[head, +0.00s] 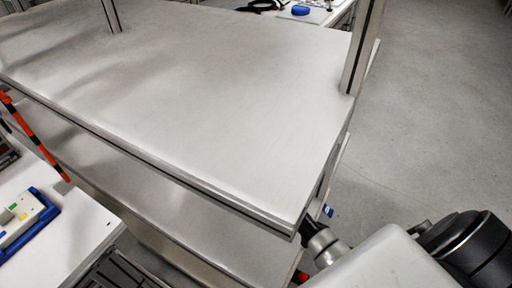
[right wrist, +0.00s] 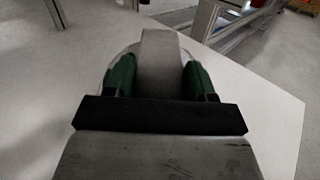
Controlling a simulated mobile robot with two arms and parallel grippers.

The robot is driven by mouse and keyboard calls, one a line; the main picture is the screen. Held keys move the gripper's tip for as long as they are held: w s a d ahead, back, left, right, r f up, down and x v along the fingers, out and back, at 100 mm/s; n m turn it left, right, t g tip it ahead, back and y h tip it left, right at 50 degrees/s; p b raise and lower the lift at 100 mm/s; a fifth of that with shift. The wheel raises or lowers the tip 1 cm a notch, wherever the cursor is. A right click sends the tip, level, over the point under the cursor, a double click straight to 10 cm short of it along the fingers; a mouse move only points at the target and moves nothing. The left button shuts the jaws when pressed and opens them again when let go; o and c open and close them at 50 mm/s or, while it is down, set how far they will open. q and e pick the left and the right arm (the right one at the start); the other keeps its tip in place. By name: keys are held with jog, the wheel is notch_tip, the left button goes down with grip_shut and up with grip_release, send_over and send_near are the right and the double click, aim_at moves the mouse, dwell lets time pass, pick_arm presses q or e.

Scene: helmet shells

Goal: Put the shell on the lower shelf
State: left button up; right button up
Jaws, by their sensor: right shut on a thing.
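In the right wrist view my right gripper (right wrist: 160,78) is shut on a grey piece (right wrist: 159,52), which stands between its green fingers. A pale, thin curved rim shows around the fingers; I take this to be the shell, but most of its shape is hidden. In the head view the lower shelf (head: 190,215) shows as a grey strip beneath the wide upper shelf (head: 190,80), which is bare. My right arm comes in at the bottom right, beside the shelf corner; its gripper and the shell are hidden there. My left gripper is not in view.
Metal posts (head: 362,45) rise from the upper shelf. A white table (head: 75,225) with a blue-edged box (head: 28,220) stands at the left, near an orange and black striped bar (head: 35,138). Open grey floor (head: 430,120) lies to the right.

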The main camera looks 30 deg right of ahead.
jog(key=o, duration=1.5)
jog(key=shift+c, duration=0.2)
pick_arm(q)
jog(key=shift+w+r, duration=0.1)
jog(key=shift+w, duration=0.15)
pick_arm(e)
jog(key=shift+r, duration=0.1)
jog(key=shift+s, duration=0.25)
jog(key=v, duration=0.3)
jog(key=shift+s+a, duration=0.1)
jog(key=shift+s, duration=0.1)
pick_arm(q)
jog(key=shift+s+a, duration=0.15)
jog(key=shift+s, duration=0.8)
pick_arm(e)
jog(key=v, duration=0.8)
jog(key=shift+s, duration=0.15)
